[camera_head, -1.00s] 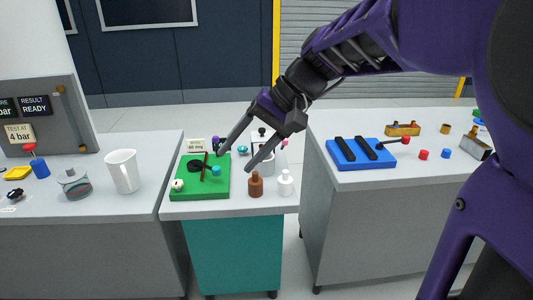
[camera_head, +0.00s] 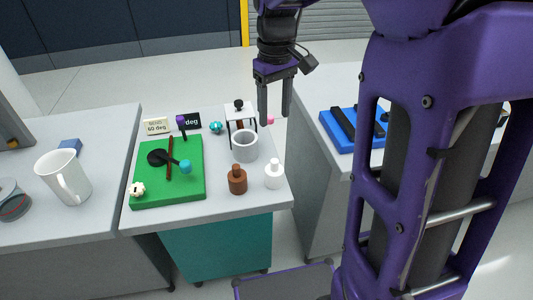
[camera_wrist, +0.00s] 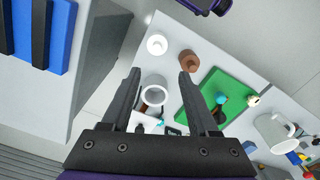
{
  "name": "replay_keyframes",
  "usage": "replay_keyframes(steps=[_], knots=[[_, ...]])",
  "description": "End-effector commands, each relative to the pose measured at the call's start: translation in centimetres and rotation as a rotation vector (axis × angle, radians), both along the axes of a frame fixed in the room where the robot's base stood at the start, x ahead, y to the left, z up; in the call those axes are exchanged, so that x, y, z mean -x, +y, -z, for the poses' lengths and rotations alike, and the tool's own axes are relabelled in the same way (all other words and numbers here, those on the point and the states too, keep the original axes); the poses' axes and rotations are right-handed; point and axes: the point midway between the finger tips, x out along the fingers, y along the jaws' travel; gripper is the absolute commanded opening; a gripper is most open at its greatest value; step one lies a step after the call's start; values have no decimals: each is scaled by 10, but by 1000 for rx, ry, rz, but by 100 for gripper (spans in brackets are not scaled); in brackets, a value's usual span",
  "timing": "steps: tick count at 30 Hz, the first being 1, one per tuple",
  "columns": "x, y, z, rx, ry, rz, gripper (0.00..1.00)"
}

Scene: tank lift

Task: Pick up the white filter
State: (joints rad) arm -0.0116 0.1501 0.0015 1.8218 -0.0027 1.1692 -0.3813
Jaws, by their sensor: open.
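The white filter (camera_head: 274,175) looks like a small white bottle-shaped piece with a narrow neck. It stands upright at the front right of the middle table, beside a similar brown piece (camera_head: 237,181). In the wrist view the white filter (camera_wrist: 157,45) shows ahead of the fingertips, near the table edge. My gripper (camera_head: 275,116) points down at the back right of this table, fingers apart and empty. In the wrist view my open gripper (camera_wrist: 160,74) has the white cup (camera_wrist: 146,97) showing between its fingers. The gripper is not touching the filter.
The white cup (camera_head: 245,147) and a small frame stand (camera_head: 240,112) are just behind the filter. A green board (camera_head: 190,188) with small parts lies to the left.

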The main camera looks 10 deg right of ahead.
Motion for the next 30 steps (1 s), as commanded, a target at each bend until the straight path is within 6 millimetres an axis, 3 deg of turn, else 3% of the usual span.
replay_keyframes(steps=[12, 16, 23, 30], knots=[[1, 0, 91, -2, 5, 2, 60], [0, 0, 107, -2, 2, 2, 60], [-1, -1, 119, -2, 2, 3, 60], [-8, -5, 152, -3, 4, 4, 60]])
